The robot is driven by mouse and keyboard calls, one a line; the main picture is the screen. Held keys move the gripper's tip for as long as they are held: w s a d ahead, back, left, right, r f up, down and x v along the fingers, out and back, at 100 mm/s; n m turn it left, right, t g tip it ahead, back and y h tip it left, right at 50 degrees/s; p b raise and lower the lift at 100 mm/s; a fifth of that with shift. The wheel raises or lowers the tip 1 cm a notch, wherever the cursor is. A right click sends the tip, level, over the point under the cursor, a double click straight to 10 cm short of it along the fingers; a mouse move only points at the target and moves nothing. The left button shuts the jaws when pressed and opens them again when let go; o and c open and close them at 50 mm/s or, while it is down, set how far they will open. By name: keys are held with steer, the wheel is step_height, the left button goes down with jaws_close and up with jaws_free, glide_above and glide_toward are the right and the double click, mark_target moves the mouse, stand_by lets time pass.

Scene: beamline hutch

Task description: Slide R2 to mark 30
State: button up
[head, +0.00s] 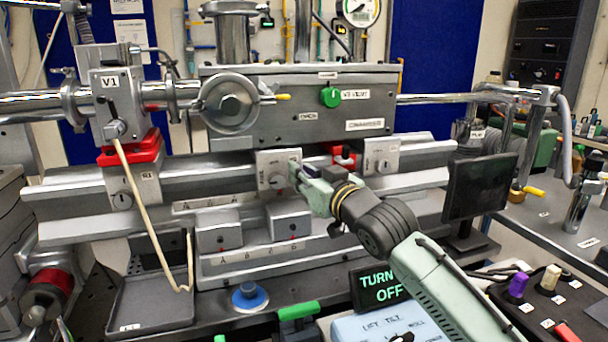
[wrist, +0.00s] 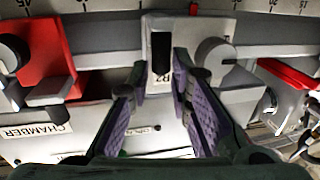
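R2 (head: 271,172) is a grey block carriage on the long metal rail (head: 220,183) in the head view. In the wrist view R2 (wrist: 198,35) has a black slot, a round knob at its right and a small labelled tab (wrist: 159,82) sticking toward me. My gripper (head: 303,182) is at the right front of R2 in the head view. In the wrist view its purple-padded fingers (wrist: 160,90) are spread on both sides of the tab, with no clear contact. A red pointer (wrist: 193,9) shows beside R2 at the scale (wrist: 120,6); its exact reading is unclear.
A red-and-grey carriage (wrist: 38,45) is left of R2 in the wrist view; another red part (wrist: 288,73) is at the right. In the head view, a grey carriage (head: 381,157) is right of R2 and the V1 stand (head: 128,150) is left. Grey blocks (head: 218,232) sit below.

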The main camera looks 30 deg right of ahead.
steer(key=s, duration=0.7)
steer(key=shift+s+a, duration=0.25)
stand_by(0.5)
